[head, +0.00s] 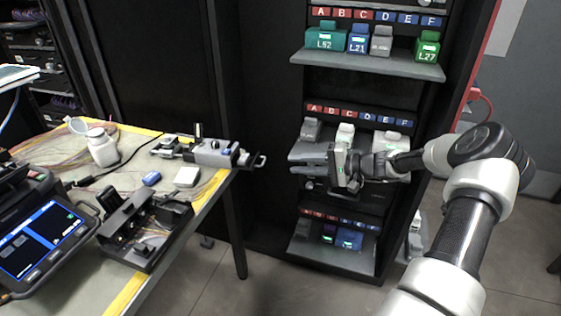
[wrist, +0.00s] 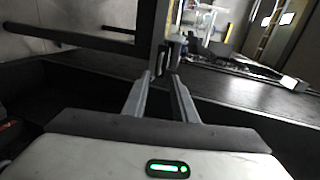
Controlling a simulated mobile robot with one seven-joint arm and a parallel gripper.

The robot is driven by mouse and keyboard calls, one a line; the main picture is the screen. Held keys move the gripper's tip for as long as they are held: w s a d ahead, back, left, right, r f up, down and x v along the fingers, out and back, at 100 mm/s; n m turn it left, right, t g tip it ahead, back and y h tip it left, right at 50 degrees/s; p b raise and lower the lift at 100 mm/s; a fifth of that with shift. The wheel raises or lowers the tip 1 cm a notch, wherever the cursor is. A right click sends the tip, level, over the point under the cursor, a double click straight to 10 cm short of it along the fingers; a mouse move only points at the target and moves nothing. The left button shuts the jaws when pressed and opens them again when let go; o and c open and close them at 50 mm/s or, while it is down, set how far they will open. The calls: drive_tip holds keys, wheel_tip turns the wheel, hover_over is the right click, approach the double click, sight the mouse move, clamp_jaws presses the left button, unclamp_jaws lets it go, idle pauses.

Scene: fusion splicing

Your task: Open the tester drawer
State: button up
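My gripper (head: 344,170) is at the middle level of the black rack, in front of its grey shelf (head: 308,151). In the wrist view my gripper (wrist: 162,77) has its two fingers apart with a gap between the tips. A dark upright part (wrist: 164,57) shows just beyond the tips; I cannot tell whether they touch it. A dark unit (head: 314,186) sits under the middle shelf, partly hidden by my gripper. I cannot tell for sure which part is the tester drawer.
The upper shelf (head: 370,62) holds labelled cassettes, including a teal one (head: 325,39) and a green one (head: 427,46). The table (head: 205,195) at left carries a splicer screen (head: 42,240) and a white bottle (head: 102,150). Floor between table and rack is clear.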

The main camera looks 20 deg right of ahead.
drive_tip(key=v, duration=0.6)
drive_tip(key=shift+s+d+p, duration=0.2)
drive_tip(key=shift+d+p, duration=0.1)
drive_tip(key=shift+p, duration=0.05)
